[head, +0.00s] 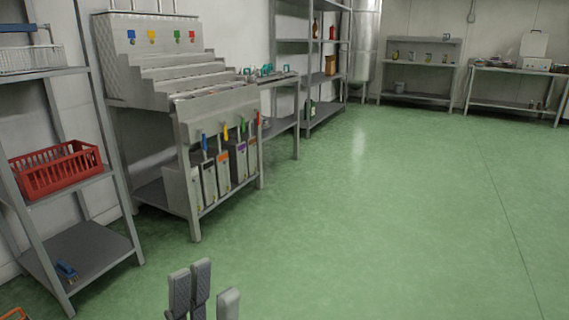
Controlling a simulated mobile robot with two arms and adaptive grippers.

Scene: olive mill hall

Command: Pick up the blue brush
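A small blue object (66,270), which looks like the blue brush, lies on the bottom shelf of the grey rack (88,246) at the left. It is too small to make out its bristles. My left gripper (212,296) shows at the bottom, left of centre, with its grey fingers pointing up. Its fingers are apart with green floor between them, and I see nothing held. It is to the right of the blue object and well apart from it. My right gripper is not in view.
A red crate (58,170) sits on the rack's middle shelf. A stepped metal machine (185,70) with several grey containers below stands beside the rack. Shelving (312,75) and a side table (512,75) line the back. The green floor (390,210) is clear.

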